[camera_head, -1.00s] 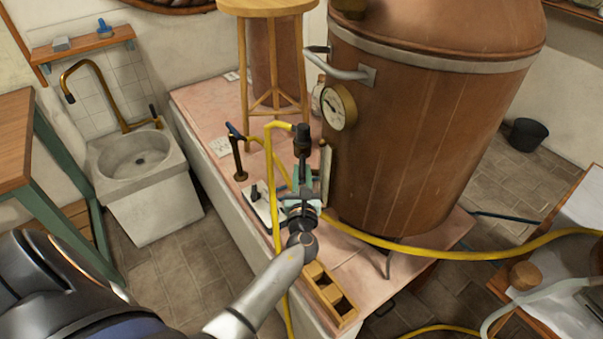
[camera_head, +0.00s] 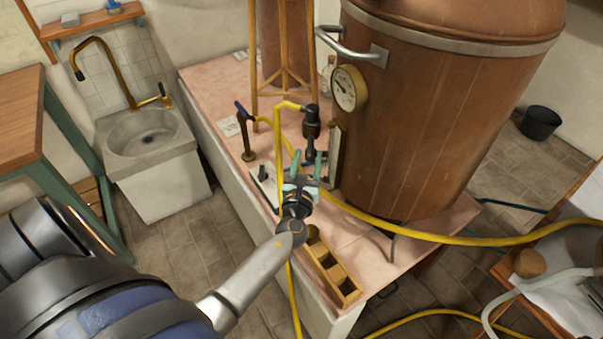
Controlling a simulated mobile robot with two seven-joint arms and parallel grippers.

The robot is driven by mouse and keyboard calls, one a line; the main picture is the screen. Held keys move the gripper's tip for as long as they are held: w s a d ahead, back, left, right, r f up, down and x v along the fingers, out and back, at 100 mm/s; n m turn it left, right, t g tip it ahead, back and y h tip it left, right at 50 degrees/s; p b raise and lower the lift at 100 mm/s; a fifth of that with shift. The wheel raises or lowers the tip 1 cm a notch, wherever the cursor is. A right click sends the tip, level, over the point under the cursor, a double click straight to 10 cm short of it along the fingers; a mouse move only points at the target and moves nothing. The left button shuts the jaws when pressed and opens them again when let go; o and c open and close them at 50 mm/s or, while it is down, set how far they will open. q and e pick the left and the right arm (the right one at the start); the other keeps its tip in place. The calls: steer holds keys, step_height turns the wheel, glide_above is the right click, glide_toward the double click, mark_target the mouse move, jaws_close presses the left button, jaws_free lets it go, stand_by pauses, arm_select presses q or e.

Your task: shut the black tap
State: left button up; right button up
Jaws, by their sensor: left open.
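The black tap (camera_head: 311,121) is a dark upright fitting at the front left of the copper boiler, with a yellow hose at its top. Its lower part is partly hidden by my left gripper (camera_head: 307,163). My left gripper has two green fingers, spread apart and pointing away from me, just in front of the tap's lower part. I cannot tell whether they touch it. I cannot make out the position of the tap's handle. My right gripper is not in view.
The copper boiler (camera_head: 425,120) with a gauge (camera_head: 348,88) stands close on the right. A blue-handled tap (camera_head: 246,135) stands left of the black tap. A wooden box (camera_head: 333,273) lies nearby. A yellow hose (camera_head: 430,238) crosses the pink top. A sink (camera_head: 150,145) is left.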

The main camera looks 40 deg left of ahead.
arm_select(q)
steer(key=b+v, duration=0.1)
steer(key=v, duration=0.9)
steer(key=shift+s+d, duration=0.2)
steer(key=shift+s, duration=0.15)
